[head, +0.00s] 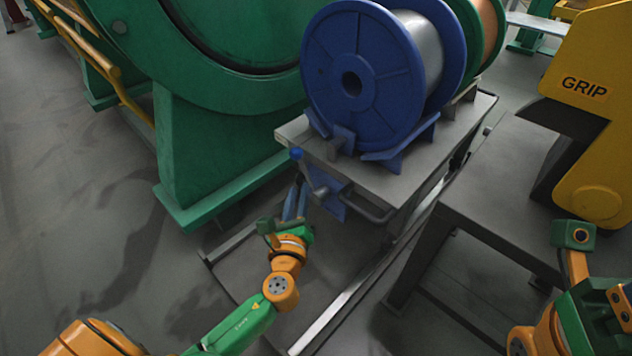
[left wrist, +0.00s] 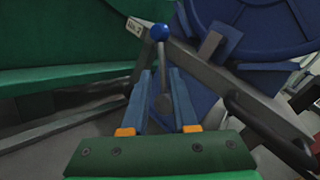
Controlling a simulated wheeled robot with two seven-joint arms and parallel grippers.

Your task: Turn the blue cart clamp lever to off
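The clamp lever (head: 308,174) is a grey rod with a blue ball knob (head: 297,154), at the near left corner of the cart (head: 385,178). It rises from a pivot on a blue plate and leans up and left in the head view. My left gripper (head: 295,197) is just below the knob. In the left wrist view its two blue fingers (left wrist: 161,76) stand apart, with the lever rod (left wrist: 161,58) between them in the picture and the knob (left wrist: 159,32) beyond the tips. Whether they touch the rod cannot be told. My right gripper's fingers are not visible.
A blue spool (head: 340,45) rests in blue cradles on the cart, a copper-coloured one behind. A green machine frame (head: 210,140) stands close on the left. A cart handle (head: 365,212) is right of the lever. A yellow machine marked GRIP (head: 590,120) stands at right.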

